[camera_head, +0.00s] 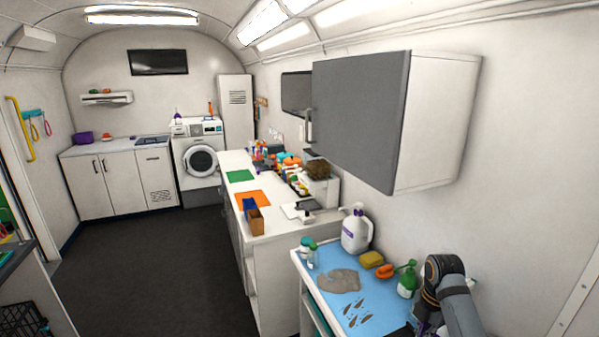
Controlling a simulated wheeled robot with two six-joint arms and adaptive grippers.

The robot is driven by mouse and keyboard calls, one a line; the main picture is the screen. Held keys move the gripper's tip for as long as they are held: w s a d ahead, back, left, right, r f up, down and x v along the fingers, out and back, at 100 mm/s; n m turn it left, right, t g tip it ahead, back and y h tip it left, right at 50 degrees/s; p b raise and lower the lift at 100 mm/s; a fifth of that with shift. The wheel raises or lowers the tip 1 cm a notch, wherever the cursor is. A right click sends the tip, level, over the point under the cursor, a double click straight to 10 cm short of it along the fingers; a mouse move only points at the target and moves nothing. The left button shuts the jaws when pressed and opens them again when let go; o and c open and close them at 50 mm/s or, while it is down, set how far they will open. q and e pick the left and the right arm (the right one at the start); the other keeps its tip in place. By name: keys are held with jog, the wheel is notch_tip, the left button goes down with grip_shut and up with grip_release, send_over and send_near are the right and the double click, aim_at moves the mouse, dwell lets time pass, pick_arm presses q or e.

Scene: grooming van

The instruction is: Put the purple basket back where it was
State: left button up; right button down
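A purple container (84,137), probably the purple basket, stands on the white counter (75,151) at the far left end of the van. It is small at this distance, and I cannot make out what is inside. My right arm reaches in at the bottom right, above the near end of the blue-topped table (341,313). Its gripper is not clear: it is at or below the bottom edge, partly hidden by dark arm links. A small purple patch (426,328) shows beside it; I cannot tell what it is. My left gripper is out of view.
The blue-topped table holds a white jug (356,232), a green bottle (407,281), a yellow sponge (371,259) and a grey cloth (339,280). A cluttered long counter runs along the right wall. The dark floor (165,260) is clear. A washing machine (199,160) stands at the back.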

pick_arm(q)
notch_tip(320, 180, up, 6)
jog(key=p, duration=0.4)
pick_arm(e)
notch_tip(320, 180, up, 6)
jog(key=shift+f, duration=0.1)
notch_tip(320, 180, down, 8)
jog(key=b, duration=0.7)
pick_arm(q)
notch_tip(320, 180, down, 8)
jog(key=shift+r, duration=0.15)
pick_arm(e)
jog(key=shift+r, duration=0.25)
